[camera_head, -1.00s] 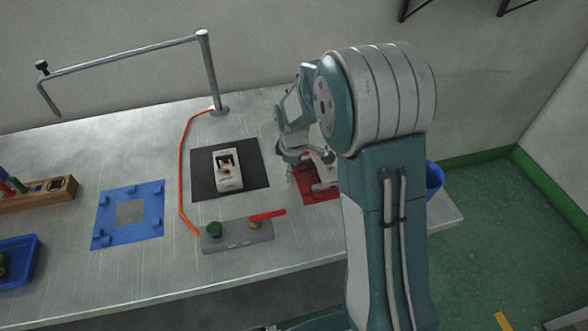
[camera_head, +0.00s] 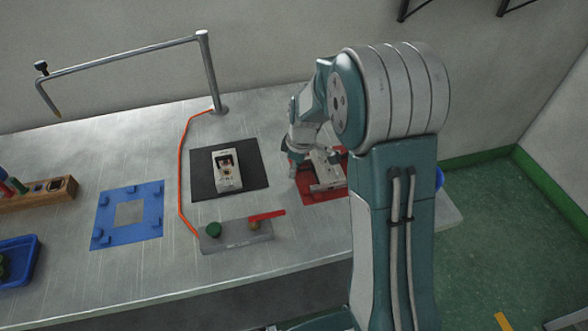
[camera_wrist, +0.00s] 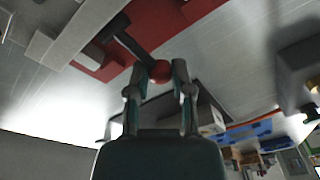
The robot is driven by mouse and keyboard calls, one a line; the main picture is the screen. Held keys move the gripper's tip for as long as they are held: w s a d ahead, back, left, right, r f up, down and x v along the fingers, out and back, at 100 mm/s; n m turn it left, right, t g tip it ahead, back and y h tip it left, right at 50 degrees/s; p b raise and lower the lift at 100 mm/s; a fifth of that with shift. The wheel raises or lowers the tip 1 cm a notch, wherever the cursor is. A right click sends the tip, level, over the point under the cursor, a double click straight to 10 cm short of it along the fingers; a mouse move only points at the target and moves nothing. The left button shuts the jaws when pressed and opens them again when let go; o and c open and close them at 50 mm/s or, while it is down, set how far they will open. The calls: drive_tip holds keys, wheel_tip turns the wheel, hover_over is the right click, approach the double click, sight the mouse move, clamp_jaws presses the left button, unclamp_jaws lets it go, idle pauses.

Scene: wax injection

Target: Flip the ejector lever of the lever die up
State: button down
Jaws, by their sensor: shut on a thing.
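The lever die (camera_head: 325,171) is a pale grey block on the red mat (camera_head: 335,192) at the bench's right side. In the wrist view its grey body (camera_wrist: 78,36) shows at upper left. A dark ejector lever (camera_wrist: 134,46) reaches from it to a round red knob (camera_wrist: 161,71). My gripper (camera_wrist: 160,74) is shut on this knob, one finger on each side. In the head view my gripper (camera_head: 297,158) is at the die's left side, small and partly hidden by my wrist. The lever cannot be made out there, so its angle is unclear.
A white device (camera_head: 227,171) sits on a black mat (camera_head: 203,186) left of the die. A grey base (camera_head: 238,240) with a green knob and red handle is in front. An orange cable (camera_head: 181,170) runs behind it. A blue frame (camera_head: 102,222) lies farther left.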

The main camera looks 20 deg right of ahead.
drive_tip(key=shift+d+r+y, duration=0.2)
drive_tip(key=shift+r+y, duration=0.15)
drive_tip(key=shift+y, duration=0.45)
drive_tip(key=shift+d+r+y, duration=0.2)
drive_tip(key=shift+r+y, duration=0.15)
drive_tip(key=shift+y, duration=0.45)
drive_tip(key=c, duration=0.5)
unclamp_jaws()
drive_tip(key=v, duration=1.1)
drive_tip(key=shift+d+r, duration=0.15)
drive_tip(key=shift+r, duration=0.2)
drive_tip(key=shift+w, duration=0.1)
